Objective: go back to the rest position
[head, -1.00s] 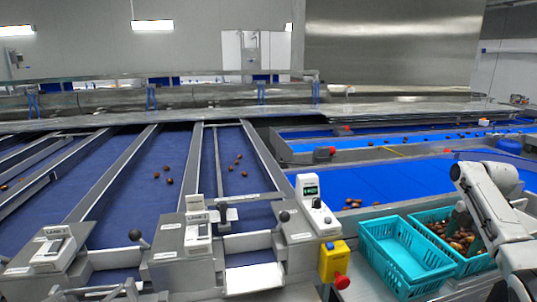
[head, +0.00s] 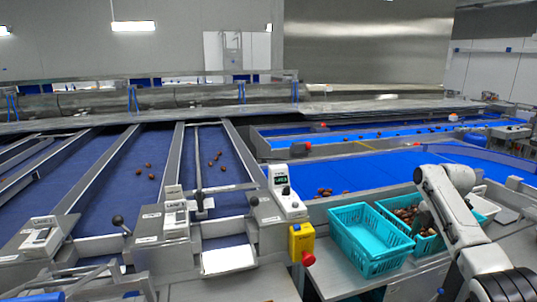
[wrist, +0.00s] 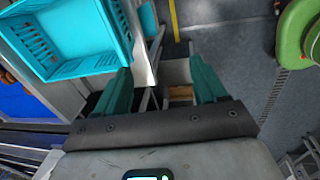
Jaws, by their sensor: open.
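My gripper (wrist: 160,68) is open and empty in the wrist view, with its two teal fingers apart over grey floor and part of a metal frame. An empty teal crate (wrist: 72,72) lies at upper left of that view, close to the left finger. In the head view my arm (head: 450,205) is bent at the right, in front of the crates. The empty teal crate (head: 362,256) stands left of the arm. A second teal crate (head: 425,245), holding dates, is partly hidden behind the arm.
Blue belts (head: 370,175) with a few dates run behind the crates. A yellow box with a red button (head: 302,243) stands left of the empty crate. A white container (head: 482,206) is behind my arm. A green round object (wrist: 298,35) is at right in the wrist view.

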